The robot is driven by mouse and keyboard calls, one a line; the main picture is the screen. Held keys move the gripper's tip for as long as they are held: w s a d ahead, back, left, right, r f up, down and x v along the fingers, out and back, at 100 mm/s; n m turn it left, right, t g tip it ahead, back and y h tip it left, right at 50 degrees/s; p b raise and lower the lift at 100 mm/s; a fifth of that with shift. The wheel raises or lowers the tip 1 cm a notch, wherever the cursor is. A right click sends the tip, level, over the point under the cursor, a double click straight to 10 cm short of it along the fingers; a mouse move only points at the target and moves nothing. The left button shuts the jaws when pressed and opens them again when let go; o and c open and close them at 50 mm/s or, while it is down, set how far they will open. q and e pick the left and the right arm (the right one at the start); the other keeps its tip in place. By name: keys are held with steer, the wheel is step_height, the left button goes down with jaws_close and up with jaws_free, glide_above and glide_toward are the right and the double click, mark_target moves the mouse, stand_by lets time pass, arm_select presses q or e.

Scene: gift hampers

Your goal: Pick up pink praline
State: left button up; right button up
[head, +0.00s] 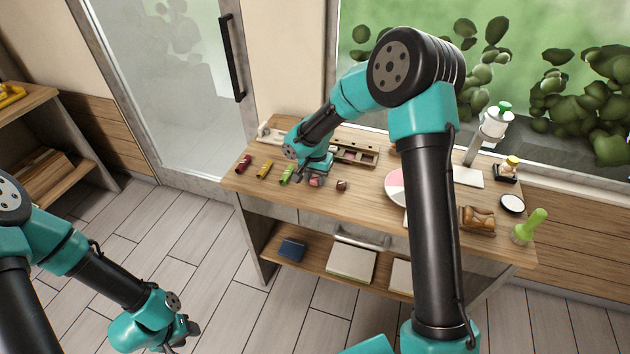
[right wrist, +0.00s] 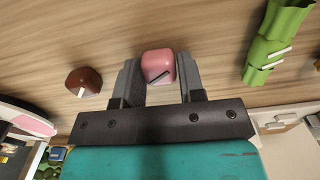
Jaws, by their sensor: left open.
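In the head view, the pink praline (head: 315,182) is on the wooden table, partly under my right gripper (head: 313,176). My left gripper (head: 185,335) is open and empty, low over the floor at the lower left, far from the table.
A brown praline (right wrist: 83,82) lies beside the pink one. A green wrapped sweet (right wrist: 270,45) lies on the other side, with yellow (head: 264,169) and dark red (head: 243,163) ones beyond. A compartmented tray (head: 368,158) stands behind. My right arm hides part of the table.

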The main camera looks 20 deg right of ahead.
mark_target(315, 179)
steer(key=shift+c, duration=1.2)
steer(key=shift+r, duration=0.15)
steer(key=shift+r, duration=0.6)
steer(key=shift+s+a+r, duration=0.1)
steer(key=shift+s+r, duration=0.1)
steer(key=shift+r, duration=0.35)
steer(key=shift+s+a+r, duration=0.1)
steer(key=shift+s+r, duration=0.05)
steer(key=shift+r, duration=0.4)
steer(key=s+a, duration=0.2)
steer(key=s, duration=0.5)
steer(key=s+a+r, duration=0.1)
steer(key=s+a, duration=0.2)
steer(key=s, duration=0.4)
steer(key=shift+a+r, duration=0.15)
steer(key=shift+a, duration=0.2)
